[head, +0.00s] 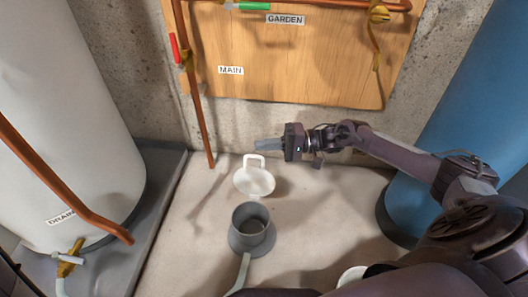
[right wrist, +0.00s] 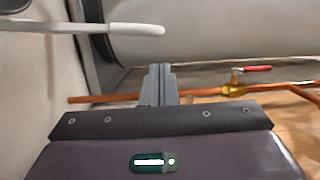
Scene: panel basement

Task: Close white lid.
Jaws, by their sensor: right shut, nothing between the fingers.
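The white lid (head: 254,182) is round with a loop handle at its top. It stands open, tilted up behind the grey round opening (head: 250,221), whose dark inside shows. My right gripper (head: 258,145) is shut and empty, pointing left just behind and above the lid's handle, with no clear contact. In the right wrist view its closed fingers (right wrist: 160,72) show with nothing between them. A white bar, seemingly part of the lid (right wrist: 95,28), comes in from the left beyond the fingertips. My left gripper is not in view.
A white tank (head: 65,120) stands at left with a copper drain pipe (head: 60,185). A blue tank (head: 470,90) stands at right. Behind is a wooden panel (head: 300,65) with copper pipes and valves. A grey hose (head: 243,270) runs forward from the opening.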

